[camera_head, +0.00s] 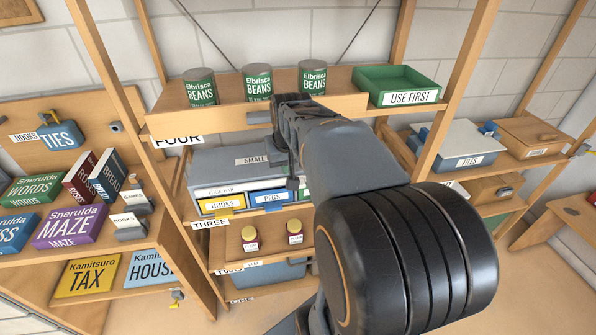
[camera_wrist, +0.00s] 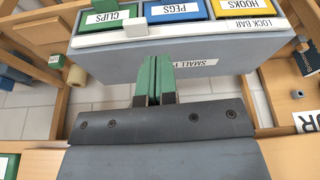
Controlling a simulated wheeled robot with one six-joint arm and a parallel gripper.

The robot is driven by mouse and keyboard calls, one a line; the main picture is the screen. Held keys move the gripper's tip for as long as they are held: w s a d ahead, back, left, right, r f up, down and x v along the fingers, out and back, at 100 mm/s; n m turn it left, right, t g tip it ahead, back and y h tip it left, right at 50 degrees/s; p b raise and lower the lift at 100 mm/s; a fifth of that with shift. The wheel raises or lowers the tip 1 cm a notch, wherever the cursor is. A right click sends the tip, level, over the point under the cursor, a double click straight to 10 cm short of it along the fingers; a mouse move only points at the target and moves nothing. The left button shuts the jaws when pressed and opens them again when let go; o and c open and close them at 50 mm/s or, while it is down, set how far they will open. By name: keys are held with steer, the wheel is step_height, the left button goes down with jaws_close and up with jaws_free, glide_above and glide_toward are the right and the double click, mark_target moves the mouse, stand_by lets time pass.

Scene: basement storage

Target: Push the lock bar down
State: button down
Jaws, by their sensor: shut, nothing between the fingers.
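A grey drawer cabinet (camera_head: 225,164) labelled SMALL stands on the shelf marked THREE. Its white lock bar (camera_head: 215,190) runs across the front, above the HOOKS (camera_head: 221,203) and PEGS (camera_head: 271,198) drawers. In the wrist view, upside down, the lock bar (camera_wrist: 205,33) spans the cabinet with a small white block (camera_wrist: 135,27) near the CLIPS drawer (camera_wrist: 104,18). My gripper (camera_wrist: 155,62) is shut and empty, its green fingers over the cabinet's grey face (camera_wrist: 230,75), pointing toward the bar. I see a gap to the bar. In the head view my arm hides the cabinet's right part.
Bean cans (camera_head: 258,81) and a green USE FIRST tray (camera_head: 396,86) stand on the shelf board (camera_head: 230,116) above the cabinet. A wooden upright (camera_head: 121,93) stands to the left. Two small jars (camera_head: 249,238) stand on the shelf below.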

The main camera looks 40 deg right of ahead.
steer(key=shift+m, duration=0.6)
steer(key=d, duration=0.1)
steer(key=d+r, duration=0.1)
steer(key=d, duration=0.1)
steer(key=w+d+r, duration=0.1)
steer(key=d, duration=0.1)
steer(key=shift+d+p, duration=0.15)
steer(key=shift+p, duration=0.15)
steer(key=s+p+x, duration=0.1)
steer(key=x, duration=1.2)
steer(key=shift+f+p, duration=0.35)
steer(key=shift+f, duration=0.2)
step_height(320, 180, down, 5)
steer(key=b, duration=0.3)
steer(key=shift+s+r+b, duration=0.1)
steer(key=shift+b, duration=0.25)
